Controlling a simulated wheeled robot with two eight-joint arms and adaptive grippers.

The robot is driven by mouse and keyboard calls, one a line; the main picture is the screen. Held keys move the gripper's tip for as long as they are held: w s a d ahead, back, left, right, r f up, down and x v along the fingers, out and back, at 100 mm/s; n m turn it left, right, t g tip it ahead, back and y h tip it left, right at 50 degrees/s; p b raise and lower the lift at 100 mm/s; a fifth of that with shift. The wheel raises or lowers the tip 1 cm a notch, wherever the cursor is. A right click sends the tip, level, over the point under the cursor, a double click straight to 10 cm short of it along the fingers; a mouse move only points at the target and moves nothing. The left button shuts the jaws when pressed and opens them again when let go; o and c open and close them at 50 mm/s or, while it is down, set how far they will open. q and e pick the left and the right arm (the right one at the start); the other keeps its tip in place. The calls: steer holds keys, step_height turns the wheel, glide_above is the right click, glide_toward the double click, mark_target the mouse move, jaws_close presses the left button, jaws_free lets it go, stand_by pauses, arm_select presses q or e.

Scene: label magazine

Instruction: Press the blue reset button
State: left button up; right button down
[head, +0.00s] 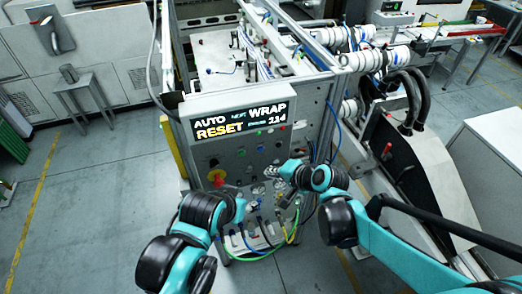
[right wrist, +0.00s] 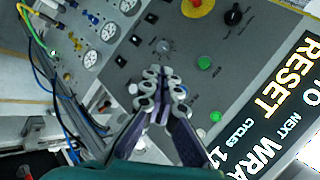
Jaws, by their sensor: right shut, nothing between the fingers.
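The grey control panel (head: 222,153) faces me on the front of the machine, below a display (head: 240,121) with RESET in yellow letters. My right gripper (head: 270,171) is in front of the panel's lower right part. In the right wrist view its fingers (right wrist: 158,72) are shut and empty, over the panel face; contact cannot be told.
A red and yellow emergency stop (head: 216,177) is on the panel's left. A green button (right wrist: 204,62) and a black knob (right wrist: 234,15) are near my right fingers. Gauges (right wrist: 108,31) line the panel's lower part. Coloured hoses (head: 262,246) hang below.

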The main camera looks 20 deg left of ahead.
mark_target(257, 153)
steer(key=shift+w+a+b, duration=0.1)
steer(key=shift+w+a, duration=0.55)
steer(key=shift+w, duration=0.3)
steer(key=shift+w+a+b, duration=0.1)
steer(key=shift+w+a, duration=0.5)
steer(key=shift+w, duration=0.35)
steer(key=shift+w+a+b, duration=0.1)
steer(key=shift+w+a, duration=0.55)
steer(key=shift+w, duration=0.3)
steer(key=shift+w+a, duration=0.25)
steer(key=shift+w, duration=0.1)
steer(key=shift+w+a, duration=0.2)
steer(key=shift+w, duration=0.1)
steer(key=shift+s+b, duration=0.1)
steer(key=shift+b, duration=0.2)
steer(key=shift+s+d, duration=0.45)
steer(key=shift+s, duration=0.15)
